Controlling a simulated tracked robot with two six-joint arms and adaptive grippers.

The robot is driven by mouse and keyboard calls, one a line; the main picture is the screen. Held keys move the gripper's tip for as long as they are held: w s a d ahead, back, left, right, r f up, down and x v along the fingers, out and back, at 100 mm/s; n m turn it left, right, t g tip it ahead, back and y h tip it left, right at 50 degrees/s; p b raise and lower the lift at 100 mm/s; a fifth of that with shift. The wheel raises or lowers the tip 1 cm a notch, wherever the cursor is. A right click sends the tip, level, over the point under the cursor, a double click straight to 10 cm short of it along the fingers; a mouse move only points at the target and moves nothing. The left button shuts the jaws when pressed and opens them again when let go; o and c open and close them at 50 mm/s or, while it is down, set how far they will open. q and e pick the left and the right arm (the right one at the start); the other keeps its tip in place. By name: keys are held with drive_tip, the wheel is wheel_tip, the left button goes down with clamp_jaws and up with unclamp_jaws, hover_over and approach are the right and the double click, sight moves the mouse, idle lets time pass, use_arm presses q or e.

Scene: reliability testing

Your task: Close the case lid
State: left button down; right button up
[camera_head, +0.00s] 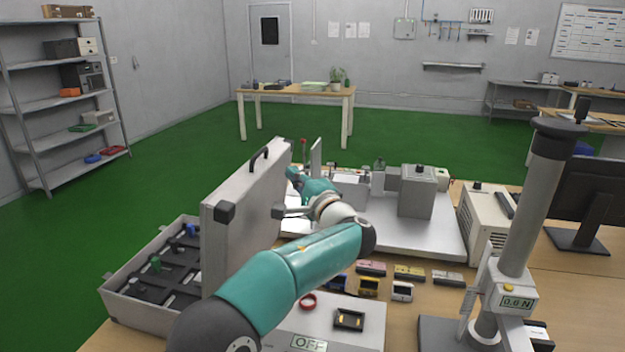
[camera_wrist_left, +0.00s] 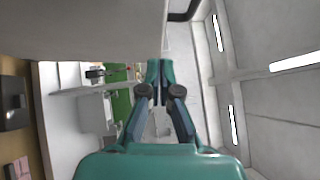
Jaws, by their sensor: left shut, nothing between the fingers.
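The grey case has an open base (camera_head: 118,290) at the left of the table, with dark foam and small blue and green items inside. Its lid (camera_head: 235,225) stands nearly upright along the base's right side, with a black handle (camera_head: 259,158) at its top edge. My left gripper (camera_head: 292,174) is on the lid's right side, away from the base, near its far upper edge; contact is unclear. In the left wrist view the fingers (camera_wrist_left: 158,72) are together and empty, with the lid's grey face (camera_wrist_left: 90,28) close at upper left. My right gripper is out of view.
A grey device (camera_head: 416,192) on a pale plate stands right of my left arm. A grey post stand with a display (camera_head: 516,302) is at right front. Several small coloured blocks (camera_head: 408,272) and a flat instrument (camera_head: 368,312) lie nearby. Space above the base is free.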

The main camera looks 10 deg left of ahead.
sight(274, 164)
use_arm(q)
drive_tip(key=shift+a+r, duration=0.15)
drive_tip(key=shift+a, duration=0.7)
drive_tip(key=shift+a+r, duration=0.15)
drive_tip(key=shift+a, duration=0.65)
